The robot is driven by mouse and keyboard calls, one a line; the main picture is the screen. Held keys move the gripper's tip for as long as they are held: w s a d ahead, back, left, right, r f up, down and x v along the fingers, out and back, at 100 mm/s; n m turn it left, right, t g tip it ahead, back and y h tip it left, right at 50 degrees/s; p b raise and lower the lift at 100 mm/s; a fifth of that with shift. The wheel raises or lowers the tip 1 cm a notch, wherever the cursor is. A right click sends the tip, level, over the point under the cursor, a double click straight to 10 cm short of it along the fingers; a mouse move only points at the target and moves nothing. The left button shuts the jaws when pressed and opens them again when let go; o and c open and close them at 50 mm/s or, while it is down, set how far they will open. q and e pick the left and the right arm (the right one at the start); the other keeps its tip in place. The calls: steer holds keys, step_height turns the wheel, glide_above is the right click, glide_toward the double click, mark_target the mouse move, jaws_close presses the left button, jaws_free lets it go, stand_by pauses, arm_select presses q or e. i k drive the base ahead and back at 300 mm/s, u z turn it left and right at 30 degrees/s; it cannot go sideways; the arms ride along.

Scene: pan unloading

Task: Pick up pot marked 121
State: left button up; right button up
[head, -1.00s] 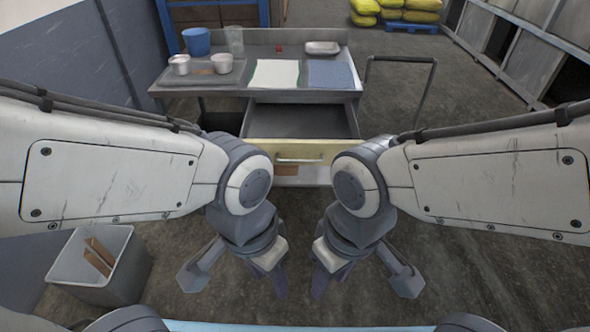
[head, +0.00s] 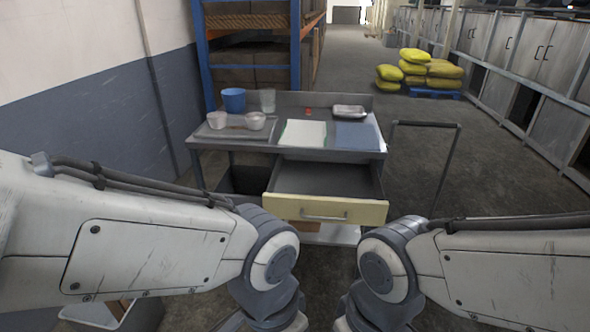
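Two small white pots stand on a grey tray (head: 215,133) at the left of the metal workbench (head: 285,152). One is the left pot (head: 217,120) and the other is the right pot (head: 255,121). No number can be read on either, so I cannot tell which is marked 121. Both of my arms reach in at the bottom, well short of the bench. Both grippers are below the picture's lower edge.
A drawer (head: 325,210) with a cream front stands open below the bench top. On the bench are a blue bucket (head: 234,100), a clear beaker (head: 267,100), a white sheet (head: 303,134), a blue cloth (head: 357,136) and a metal dish (head: 349,112). A cart handle (head: 446,170) stands right.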

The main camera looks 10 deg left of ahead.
mark_target(256, 120)
steer(key=u, duration=0.45)
steer(key=i, duration=0.7)
steer(key=u, duration=0.65)
steer(key=i, duration=1.6)
steer(key=z, duration=0.25)
